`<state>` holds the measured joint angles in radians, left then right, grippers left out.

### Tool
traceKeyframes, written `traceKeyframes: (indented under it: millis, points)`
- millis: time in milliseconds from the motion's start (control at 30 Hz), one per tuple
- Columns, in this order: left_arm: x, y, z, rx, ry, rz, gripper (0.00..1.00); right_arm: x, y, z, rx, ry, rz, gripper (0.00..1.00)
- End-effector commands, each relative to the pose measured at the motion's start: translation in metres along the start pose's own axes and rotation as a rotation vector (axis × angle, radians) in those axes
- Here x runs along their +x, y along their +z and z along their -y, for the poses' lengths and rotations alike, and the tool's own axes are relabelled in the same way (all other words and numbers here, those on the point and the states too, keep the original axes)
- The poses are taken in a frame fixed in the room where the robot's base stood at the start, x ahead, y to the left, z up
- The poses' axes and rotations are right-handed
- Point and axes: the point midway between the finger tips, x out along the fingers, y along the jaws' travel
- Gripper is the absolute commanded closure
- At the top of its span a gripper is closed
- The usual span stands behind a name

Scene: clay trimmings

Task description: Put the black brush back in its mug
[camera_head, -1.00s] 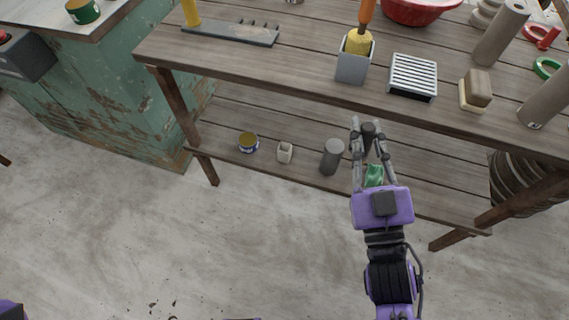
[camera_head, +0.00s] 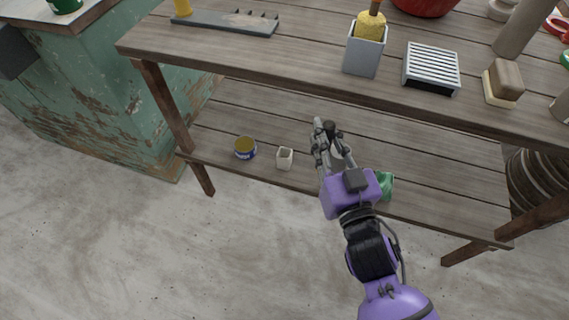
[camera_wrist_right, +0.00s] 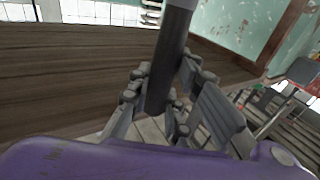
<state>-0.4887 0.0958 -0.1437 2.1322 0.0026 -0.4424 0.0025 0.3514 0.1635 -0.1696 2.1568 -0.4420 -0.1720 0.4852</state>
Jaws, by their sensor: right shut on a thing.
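My right gripper (camera_head: 334,138) is shut on the black brush (camera_head: 330,129), which shows as a dark round end between the fingertips in the head view. In the right wrist view the brush is a dark upright rod (camera_wrist_right: 166,65) between the finger pads. The gripper is in front of the lower shelf. A grey cylindrical vessel (camera_head: 341,156) there is mostly hidden behind the fingers. A green object (camera_head: 387,186) is partly hidden beside my wrist. I cannot tell which vessel is the brush's mug. My left gripper is out of view.

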Motion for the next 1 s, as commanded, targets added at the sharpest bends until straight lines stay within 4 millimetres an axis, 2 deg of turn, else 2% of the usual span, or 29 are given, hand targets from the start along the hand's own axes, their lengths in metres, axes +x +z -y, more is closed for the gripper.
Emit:
traceKeyframes:
  millis: [33, 200, 300, 400, 600, 800, 1000]
  points:
    - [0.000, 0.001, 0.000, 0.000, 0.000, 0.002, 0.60, 0.018, 0.013, 0.011, 0.002, -0.038, 0.000, 1.00]
    - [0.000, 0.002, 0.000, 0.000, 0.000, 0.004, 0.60, 0.079, 0.057, 0.041, 0.004, -0.163, -0.003, 1.00]
    - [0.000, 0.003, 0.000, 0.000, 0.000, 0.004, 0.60, 0.110, 0.075, 0.049, 0.002, -0.207, -0.007, 1.00]
    - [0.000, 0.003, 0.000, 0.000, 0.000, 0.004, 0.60, 0.132, 0.086, 0.050, -0.002, -0.229, -0.010, 1.00]
    - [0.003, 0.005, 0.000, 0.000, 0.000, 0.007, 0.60, 0.148, 0.100, 0.049, -0.004, -0.240, -0.012, 1.00]
    - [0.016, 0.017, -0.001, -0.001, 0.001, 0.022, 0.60, 0.146, 0.136, 0.049, -0.003, -0.239, -0.007, 1.00]
    - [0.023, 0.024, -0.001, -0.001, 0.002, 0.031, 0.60, 0.145, 0.155, 0.048, -0.003, -0.239, -0.010, 1.00]
